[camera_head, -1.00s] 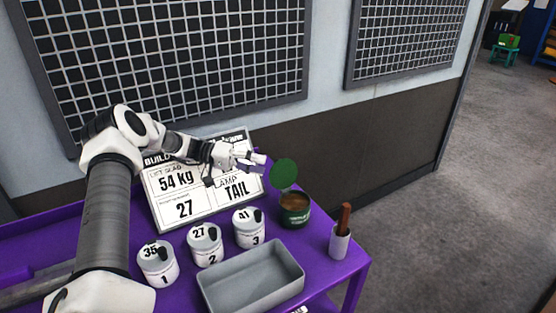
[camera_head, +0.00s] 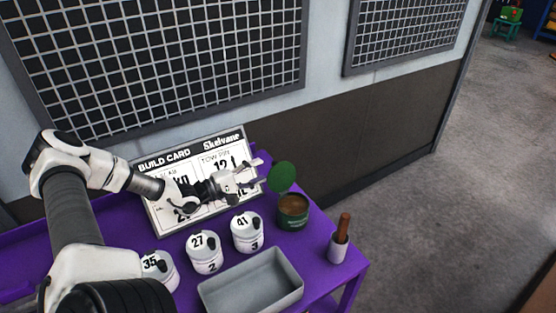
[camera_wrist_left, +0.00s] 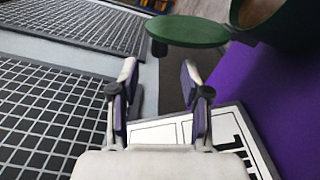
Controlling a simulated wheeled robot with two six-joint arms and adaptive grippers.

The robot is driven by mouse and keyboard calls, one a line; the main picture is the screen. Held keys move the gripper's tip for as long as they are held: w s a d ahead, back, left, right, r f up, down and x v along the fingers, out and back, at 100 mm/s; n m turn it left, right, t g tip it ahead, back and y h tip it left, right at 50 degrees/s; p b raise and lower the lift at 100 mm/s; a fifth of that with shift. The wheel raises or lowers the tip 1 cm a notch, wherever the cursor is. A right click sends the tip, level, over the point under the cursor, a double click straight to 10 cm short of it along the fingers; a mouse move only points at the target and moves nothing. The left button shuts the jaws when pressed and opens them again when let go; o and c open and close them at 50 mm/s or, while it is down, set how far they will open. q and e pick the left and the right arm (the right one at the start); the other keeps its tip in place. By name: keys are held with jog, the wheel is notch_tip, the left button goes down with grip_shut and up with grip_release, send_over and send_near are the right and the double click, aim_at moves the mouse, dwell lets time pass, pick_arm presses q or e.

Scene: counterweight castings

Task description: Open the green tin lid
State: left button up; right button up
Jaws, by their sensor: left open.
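The green tin (camera_head: 292,212) stands upright on the purple table, with brown contents showing inside. Its round green lid (camera_head: 281,177) stands raised at the tin's back left side, so the tin is open. My left gripper (camera_head: 259,175) is open and empty, just left of the lid and above the build card. In the left wrist view, the lid (camera_wrist_left: 188,31) lies beyond the fingertips (camera_wrist_left: 158,72), apart from them, and the tin (camera_wrist_left: 280,22) shows at the upper right. My right gripper is not in view.
White canisters numbered 2 (camera_head: 205,253) and 3 (camera_head: 246,233), plus another marked 35 (camera_head: 160,268), stand in front of the build card (camera_head: 160,163). A grey tray (camera_head: 252,283) lies in front. A cup with a brown-handled tool (camera_head: 339,245) stands right of the tin.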

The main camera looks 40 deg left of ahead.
aim_at(272, 165)
pick_arm(q)
jog(key=b+x, duration=0.3)
jog(key=x, duration=0.2)
jog(key=shift+w+d+f, duration=0.15)
jog(key=shift+w, duration=0.25)
jog(key=shift+w+d, duration=0.15)
jog(key=shift+w, duration=0.3)
jog(key=shift+s, duration=0.15)
grip_shut()
